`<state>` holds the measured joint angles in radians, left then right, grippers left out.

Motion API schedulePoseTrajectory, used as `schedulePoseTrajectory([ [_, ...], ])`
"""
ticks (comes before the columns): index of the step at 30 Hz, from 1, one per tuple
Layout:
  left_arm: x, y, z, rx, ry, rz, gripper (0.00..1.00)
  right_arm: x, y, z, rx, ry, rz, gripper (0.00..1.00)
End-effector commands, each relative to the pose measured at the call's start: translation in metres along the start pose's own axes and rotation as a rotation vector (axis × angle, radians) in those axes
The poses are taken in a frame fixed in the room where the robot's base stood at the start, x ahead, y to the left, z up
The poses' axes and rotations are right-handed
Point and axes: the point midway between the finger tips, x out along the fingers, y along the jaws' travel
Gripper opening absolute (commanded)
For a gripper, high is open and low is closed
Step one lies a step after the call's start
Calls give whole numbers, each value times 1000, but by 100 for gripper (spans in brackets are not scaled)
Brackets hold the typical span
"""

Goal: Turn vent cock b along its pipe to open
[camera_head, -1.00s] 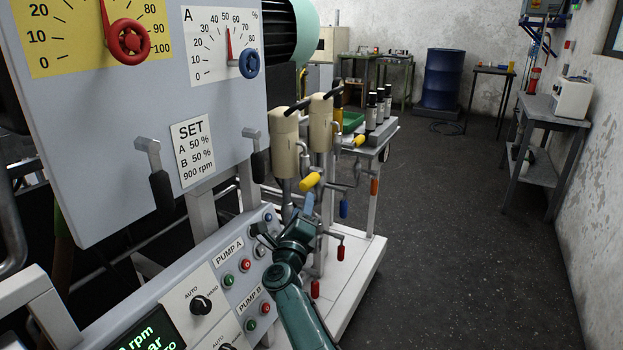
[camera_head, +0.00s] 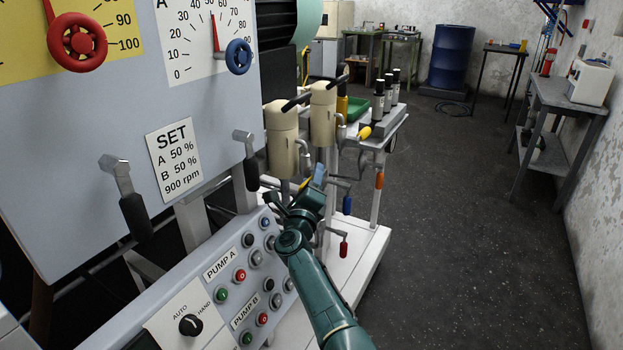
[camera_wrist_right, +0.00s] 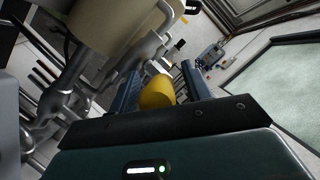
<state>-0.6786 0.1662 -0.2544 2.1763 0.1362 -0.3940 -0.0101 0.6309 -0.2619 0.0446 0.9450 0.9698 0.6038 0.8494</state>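Two cream vessels (camera_head: 281,140) stand beside the panel, with pipes and coloured cock handles around them. One yellow handle (camera_head: 365,132) shows clear of my arm, by the farther vessel. A nearer yellow handle (camera_head: 304,184) is mostly hidden behind my right gripper (camera_head: 316,180). I see no label telling which is vent cock b. In the right wrist view, a rounded yellow handle end (camera_wrist_right: 157,92) lies between the two fingers of my right gripper (camera_wrist_right: 160,88). The fingers stand apart, with a small gap on the right side. My left gripper is not in view.
The sloped pump panel (camera_head: 225,265) with buttons and knobs lies close left of my right arm. Blue (camera_head: 347,205), red (camera_head: 343,248) and orange (camera_head: 379,180) handles hang near the vessels. The floor (camera_head: 450,230) to the right is clear.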

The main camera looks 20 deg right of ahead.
Motion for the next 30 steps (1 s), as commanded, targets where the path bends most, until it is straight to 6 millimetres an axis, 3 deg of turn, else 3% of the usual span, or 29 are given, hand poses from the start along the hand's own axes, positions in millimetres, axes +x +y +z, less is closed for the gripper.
schedulePoseTrajectory([
  [18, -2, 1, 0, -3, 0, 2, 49, 0, 0, 0, 0, 0, 0, 1],
  [30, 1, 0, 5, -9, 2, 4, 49, -1, 2, -2, -3, -5, -9, 0],
])
